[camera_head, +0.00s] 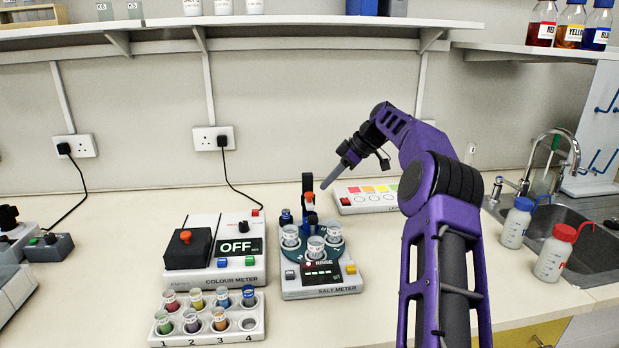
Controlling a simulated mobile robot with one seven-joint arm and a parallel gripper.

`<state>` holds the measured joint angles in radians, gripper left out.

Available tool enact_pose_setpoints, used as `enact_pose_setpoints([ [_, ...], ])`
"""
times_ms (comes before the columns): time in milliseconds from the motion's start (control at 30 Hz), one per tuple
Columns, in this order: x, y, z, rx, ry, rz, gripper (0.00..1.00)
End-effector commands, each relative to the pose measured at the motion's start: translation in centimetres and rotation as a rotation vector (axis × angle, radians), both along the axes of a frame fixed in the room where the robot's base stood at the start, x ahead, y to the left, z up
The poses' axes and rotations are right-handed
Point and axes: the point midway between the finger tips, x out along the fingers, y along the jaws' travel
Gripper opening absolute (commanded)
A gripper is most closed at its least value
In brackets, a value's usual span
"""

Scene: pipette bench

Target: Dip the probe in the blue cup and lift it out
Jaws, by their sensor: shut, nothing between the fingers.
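My gripper (328,183) is shut and empty, held in the air above and behind the salt meter (320,291), pointing down to the left. The salt meter has a black upright post with an orange-red part (309,202), which looks like the probe's holder; the probe tip is too small to make out. Several clear cups stand on its round teal turntable, including a front cup (315,250). I cannot tell which of them, if any, is blue.
A colour meter (238,277) reading OFF stands left of the salt meter. A strip with coloured patches (366,199) lies behind to the right. Red- and blue-capped bottles (552,258) stand by the sink (580,262). Bare bench lies between the salt meter and my arm.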

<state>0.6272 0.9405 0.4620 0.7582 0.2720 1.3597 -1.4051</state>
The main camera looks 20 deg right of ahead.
Motion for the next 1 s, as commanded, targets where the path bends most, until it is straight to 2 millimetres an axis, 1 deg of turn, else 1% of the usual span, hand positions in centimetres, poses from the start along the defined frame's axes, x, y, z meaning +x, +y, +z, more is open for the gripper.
enact_pose_setpoints([
  [200,0.0,0.1,0.0,0.0,0.0,0.001,0.0],
  [333,-0.2,-0.4,0.7,0.0,-0.002,0.0,0.0],
  [467,-0.9,-1.5,2.5,-0.001,-0.004,-0.002,0.0],
  [700,-2.6,-4.1,6.7,0.0,-0.002,0.0,0.0],
  [800,-3.1,-4.9,8.0,0.001,-0.001,0.001,0.0],
  [900,-3.5,-5.5,8.9,0.0,0.0,0.001,0.0],
  [1000,-3.8,-5.9,9.4,0.0,-0.001,0.001,0.0],
])
